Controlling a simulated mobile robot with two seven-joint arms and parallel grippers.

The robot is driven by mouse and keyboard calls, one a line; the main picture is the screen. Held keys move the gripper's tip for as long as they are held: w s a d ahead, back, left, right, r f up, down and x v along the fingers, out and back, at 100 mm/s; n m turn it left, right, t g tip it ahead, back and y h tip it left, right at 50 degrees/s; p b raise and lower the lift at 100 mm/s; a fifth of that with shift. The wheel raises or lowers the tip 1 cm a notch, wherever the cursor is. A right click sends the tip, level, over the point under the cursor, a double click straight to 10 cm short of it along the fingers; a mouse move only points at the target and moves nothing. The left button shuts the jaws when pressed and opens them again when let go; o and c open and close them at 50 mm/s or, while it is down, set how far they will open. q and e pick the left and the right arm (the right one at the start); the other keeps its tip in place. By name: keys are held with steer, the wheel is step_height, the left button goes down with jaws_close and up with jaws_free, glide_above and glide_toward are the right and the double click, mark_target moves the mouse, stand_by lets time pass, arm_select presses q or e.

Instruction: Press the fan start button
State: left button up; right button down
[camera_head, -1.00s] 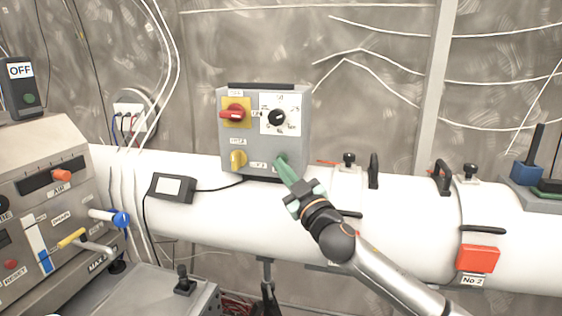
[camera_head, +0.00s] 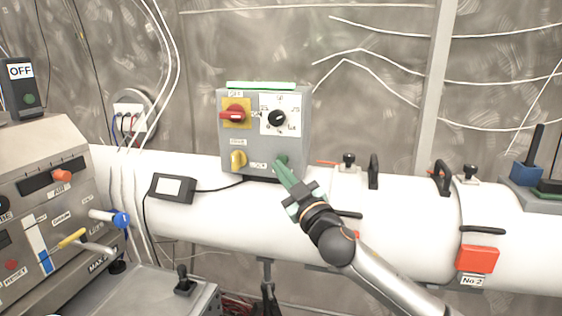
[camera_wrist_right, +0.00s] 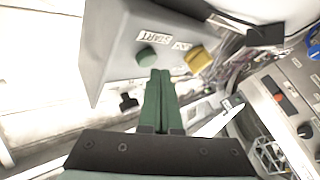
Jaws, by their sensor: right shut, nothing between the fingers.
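The grey control box (camera_head: 262,140) stands against the wall above the white pipe, with a red rotary switch (camera_head: 233,114) on a yellow plate, a black dial (camera_head: 277,118) and a yellow knob (camera_head: 238,159). In the wrist view a round green button (camera_wrist_right: 146,56) is beside the START label (camera_wrist_right: 153,34). The strip (camera_head: 261,86) on top of the box is lit green. My right gripper (camera_head: 281,166) has green fingers, shut and empty, at the box's lower right. In the wrist view its tips (camera_wrist_right: 160,73) are close to the button, just below it; contact is unclear. My left gripper is out of view.
The white pipe (camera_head: 400,215) runs across, with black handles and a red block (camera_head: 478,259) at right. A small grey box (camera_head: 173,188) is wired to the control box. A console (camera_head: 50,220) with levers stands at left.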

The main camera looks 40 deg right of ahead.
steer(key=s+a, duration=0.4)
steer(key=shift+a+p, duration=0.3)
steer(key=shift+p, duration=0.05)
stand_by(0.3)
steer(key=shift+f, duration=0.1)
stand_by(0.6)
